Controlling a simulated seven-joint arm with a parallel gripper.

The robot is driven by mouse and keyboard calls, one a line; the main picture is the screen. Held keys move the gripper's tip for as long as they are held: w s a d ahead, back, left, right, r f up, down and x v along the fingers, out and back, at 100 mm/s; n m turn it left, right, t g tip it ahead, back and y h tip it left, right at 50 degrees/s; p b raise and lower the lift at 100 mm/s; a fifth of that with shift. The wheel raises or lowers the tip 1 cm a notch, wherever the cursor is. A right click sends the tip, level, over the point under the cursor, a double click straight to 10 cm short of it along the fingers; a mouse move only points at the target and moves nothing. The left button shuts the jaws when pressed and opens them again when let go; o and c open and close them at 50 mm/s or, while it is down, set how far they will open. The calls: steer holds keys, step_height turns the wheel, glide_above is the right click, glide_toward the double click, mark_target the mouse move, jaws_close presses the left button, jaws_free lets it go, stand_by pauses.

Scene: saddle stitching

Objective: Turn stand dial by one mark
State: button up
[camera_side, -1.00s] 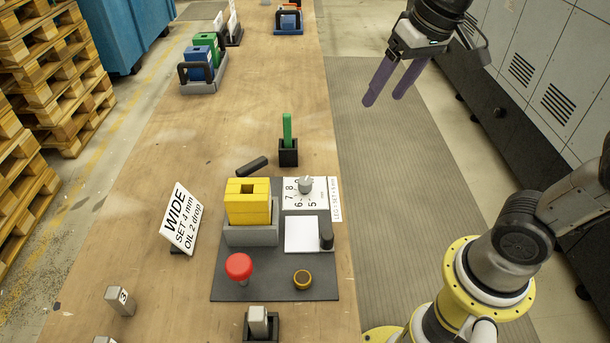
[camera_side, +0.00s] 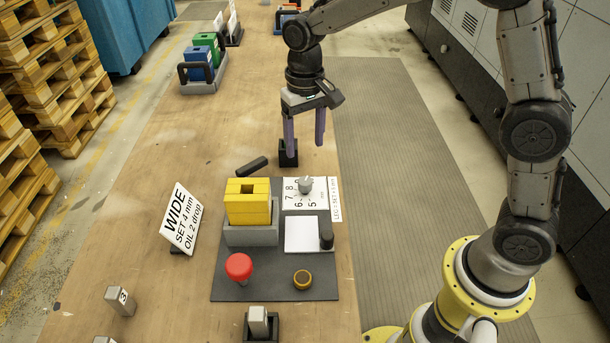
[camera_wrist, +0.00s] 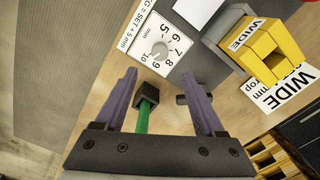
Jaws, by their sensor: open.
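The stand dial is a grey round knob (camera_side: 305,185) on a white numbered plate (camera_side: 291,202), at the back right of the dark stand base. In the wrist view the knob (camera_wrist: 160,50) lies beyond my fingertips, with millimetre numbers from 5 to 10 around it. Which number its pointer meets is too small to tell. My gripper (camera_side: 305,147) is open and empty, its purple fingers pointing down behind the dial, apart from it. In the wrist view (camera_wrist: 160,74) a green bar (camera_wrist: 143,117) in a black holder (camera_wrist: 151,94) shows between the fingers.
A yellow block (camera_side: 248,205) sits in a grey holder left of the dial. The WIDE sign (camera_side: 181,218) reads "SET 4 mm, OIL 2 drop". A black rod (camera_side: 251,166) lies behind the block.

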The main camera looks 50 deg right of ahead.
mark_target(305, 181)
step_height(305, 181, down, 10)
steer(key=shift+f, duration=0.25)
steer(key=shift+c, duration=0.3)
jaws_close()
